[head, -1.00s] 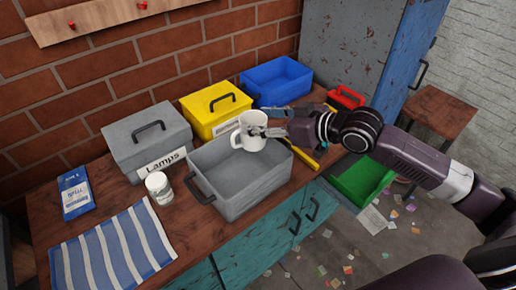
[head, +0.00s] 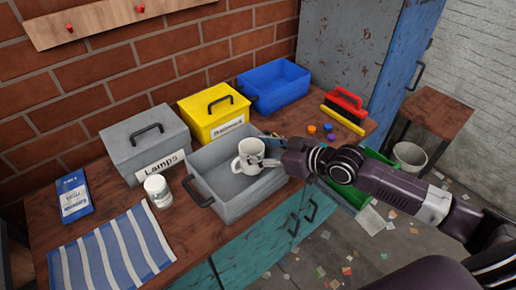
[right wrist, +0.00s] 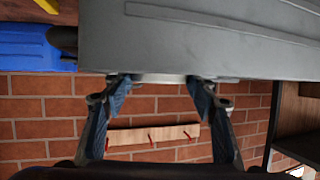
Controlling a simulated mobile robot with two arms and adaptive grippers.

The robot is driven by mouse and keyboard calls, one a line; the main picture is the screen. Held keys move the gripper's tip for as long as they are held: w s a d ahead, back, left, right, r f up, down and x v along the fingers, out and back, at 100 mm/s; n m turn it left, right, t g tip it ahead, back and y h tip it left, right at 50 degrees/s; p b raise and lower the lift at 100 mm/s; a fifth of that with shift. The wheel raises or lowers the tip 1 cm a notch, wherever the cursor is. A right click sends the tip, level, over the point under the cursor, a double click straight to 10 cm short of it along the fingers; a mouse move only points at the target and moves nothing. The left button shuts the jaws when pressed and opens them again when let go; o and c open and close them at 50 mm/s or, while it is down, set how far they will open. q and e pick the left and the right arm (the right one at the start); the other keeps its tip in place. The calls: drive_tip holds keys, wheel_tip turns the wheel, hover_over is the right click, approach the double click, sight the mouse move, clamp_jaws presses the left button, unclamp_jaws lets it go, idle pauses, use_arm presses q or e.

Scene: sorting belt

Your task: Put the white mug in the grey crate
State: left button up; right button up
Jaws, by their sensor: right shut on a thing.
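The white mug (head: 247,160) is roughly upright inside the outline of the open grey crate (head: 218,205) in the head view, in its right half. A dark print shows on its side. I cannot tell whether its base touches the crate floor. My right gripper (head: 268,152) reaches in from the right and is shut on the mug. In the right wrist view my right gripper's fingers (right wrist: 160,84) flank a pale edge, below a large grey surface; the mug is not clearly shown there. My left gripper is not in view.
Behind the crate are a grey lamps box (head: 145,137), a yellow lidded box (head: 212,112) and an open blue bin (head: 273,86). A white jar (head: 158,190) stands left of the crate. A red brush (head: 344,104) lies right.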

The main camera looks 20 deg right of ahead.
drive_tip(key=shift+f+b, duration=0.3)
drive_tip(key=shift+f, duration=0.25)
drive_tip(key=o, duration=1.5)
drive_tip(key=shift+o, duration=0.2)
drive_tip(key=shift+r, duration=0.25)
drive_tip(key=shift+r+p, duration=0.55)
drive_tip(key=shift+r, duration=0.05)
drive_tip(key=v, duration=1.1)
drive_tip(key=shift+s+d+p, duration=0.25)
drive_tip(key=shift+s+p, duration=0.1)
drive_tip(key=shift+p, duration=0.1)
